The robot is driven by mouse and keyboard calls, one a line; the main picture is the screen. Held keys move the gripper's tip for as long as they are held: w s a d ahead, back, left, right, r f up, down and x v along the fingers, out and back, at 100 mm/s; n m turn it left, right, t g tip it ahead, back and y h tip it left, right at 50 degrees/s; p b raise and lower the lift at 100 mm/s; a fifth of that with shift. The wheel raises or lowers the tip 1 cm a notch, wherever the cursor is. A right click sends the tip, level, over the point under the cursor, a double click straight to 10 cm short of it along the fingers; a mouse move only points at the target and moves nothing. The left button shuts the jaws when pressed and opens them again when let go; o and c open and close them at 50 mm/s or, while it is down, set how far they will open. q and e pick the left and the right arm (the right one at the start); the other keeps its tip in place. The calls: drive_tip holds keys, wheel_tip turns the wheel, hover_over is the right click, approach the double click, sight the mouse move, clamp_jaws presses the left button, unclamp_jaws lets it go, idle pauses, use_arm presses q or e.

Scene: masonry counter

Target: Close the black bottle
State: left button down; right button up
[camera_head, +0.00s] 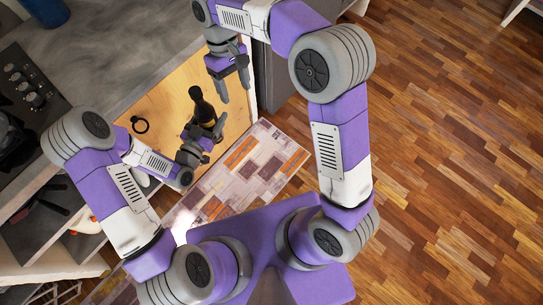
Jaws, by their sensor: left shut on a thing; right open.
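The black bottle (205,110) stands near the front edge of the light wooden board on the counter, its dark neck pointing up and to the left in the picture. My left gripper (212,131) is shut on the bottle's lower part. My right gripper (234,88) is above and to the right of the bottle, with its two fingers apart and nothing between them. The bottle's base is hidden by my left gripper.
The wooden board (165,97) is mostly clear. A grey counter (110,50) lies behind it, with a blue container (45,10) at the back left. A stove with knobs (28,90) is at the left. A patterned rug (250,165) lies on the floor in front.

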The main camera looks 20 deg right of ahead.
drive_tip(key=s+d+f+m+y, duration=0.1)
drive_tip(key=s+d+f+m, duration=0.1)
drive_tip(key=f, duration=0.5)
drive_tip(key=s+d+f+m+y, duration=0.1)
drive_tip(key=s+f, duration=0.2)
drive_tip(key=f, duration=0.5)
drive_tip(key=s+d+f+m+y, duration=0.1)
drive_tip(key=s+d+f+m, duration=0.1)
drive_tip(key=f, duration=0.5)
use_arm(q)
drive_tip(key=shift+r, duration=0.1)
use_arm(e)
drive_tip(key=s+f+m+t+y, duration=0.1)
drive_tip(key=s+f+m+t, duration=0.2)
drive_tip(key=s+f, duration=0.7)
drive_tip(key=shift+s+f+t, duration=0.25)
drive_tip(key=shift+f+t, duration=0.1)
drive_tip(key=shift+t, duration=0.25)
drive_tip(key=shift+a, duration=0.1)
use_arm(q)
drive_tip(key=w+a+r+n+t+y, duration=0.2)
drive_tip(key=a+n+t+y, duration=0.2)
drive_tip(key=a+n+y, duration=0.4)
drive_tip(key=a+y, duration=0.3)
drive_tip(key=a, duration=0.2)
drive_tip(key=shift+a+y, duration=0.3)
